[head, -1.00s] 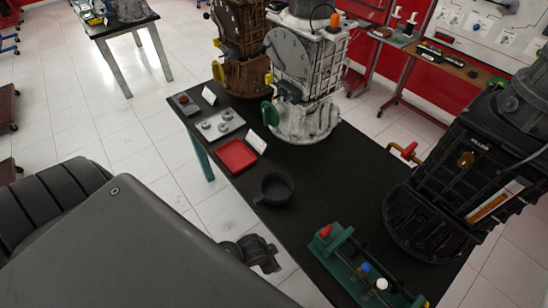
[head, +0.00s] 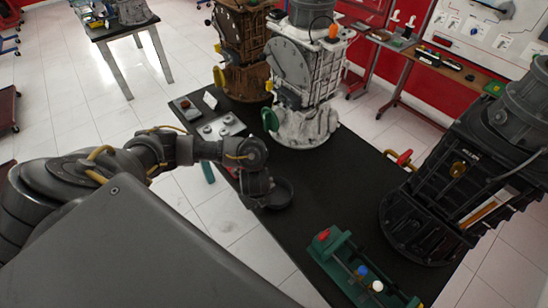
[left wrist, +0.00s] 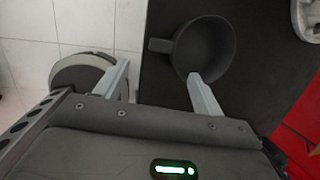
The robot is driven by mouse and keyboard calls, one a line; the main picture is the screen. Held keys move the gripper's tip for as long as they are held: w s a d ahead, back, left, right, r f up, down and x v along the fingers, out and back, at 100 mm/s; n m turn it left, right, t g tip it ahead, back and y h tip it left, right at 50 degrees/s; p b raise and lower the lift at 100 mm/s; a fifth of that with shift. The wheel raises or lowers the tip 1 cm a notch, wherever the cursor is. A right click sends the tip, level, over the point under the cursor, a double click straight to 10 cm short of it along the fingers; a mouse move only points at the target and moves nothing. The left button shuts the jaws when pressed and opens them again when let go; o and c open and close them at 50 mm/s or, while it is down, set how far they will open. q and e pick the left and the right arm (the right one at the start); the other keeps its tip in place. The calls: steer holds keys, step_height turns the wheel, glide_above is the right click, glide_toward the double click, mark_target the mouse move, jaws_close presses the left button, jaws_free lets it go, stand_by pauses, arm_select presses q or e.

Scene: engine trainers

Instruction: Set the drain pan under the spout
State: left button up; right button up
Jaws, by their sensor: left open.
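The drain pan, a dark grey round pan (head: 284,196) with a short handle, sits on the black table near its left edge. In the left wrist view the pan (left wrist: 208,42) shows from above. Its handle (left wrist: 159,45) points left and lies just beyond the gap between my fingertips. My left gripper (head: 256,190) is open (left wrist: 160,72) and empty at the pan's left side; the right finger is by the rim, contact unclear. A yellow pipe with a red handle (head: 403,159), possibly the spout, sticks out from the black engine (head: 440,190). My right gripper is not in view.
A white engine (head: 308,80) and a brown one stand behind on the table. A red tray (left wrist: 300,130) lies near the pan, mostly hidden by my arm in the head view. A green fixture (head: 350,265) stands at the front. The table between pan and black engine is clear.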

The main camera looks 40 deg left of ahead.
arm_select(q)
steer(key=a, duration=0.1)
steer(key=b, duration=0.2)
glide_above(258, 207)
steer(key=x, duration=0.4)
steer(key=shift+s+d+f, duration=0.15)
steer(key=shift+s+d, duration=0.05)
steer(key=shift+s, duration=0.2)
steer(key=shift+w+b+x, duration=0.15)
steer(key=shift+w+x, duration=0.05)
steer(key=shift+x, duration=1.3)
steer(key=shift+w+b+x, duration=0.15)
steer(key=shift+x, duration=1.4)
steer(key=shift+d, duration=0.1)
steer(key=c, duration=1.4)
steer(key=shift+r, duration=0.65)
step_height(258, 207, up, 2)
steer(key=shift+r+p, duration=0.25)
steer(key=shift+p, duration=0.15)
steer(key=s+r+p, duration=0.2)
steer(key=s+r, duration=0.7)
steer(key=s, duration=0.5)
steer(key=shift+d+r, duration=0.2)
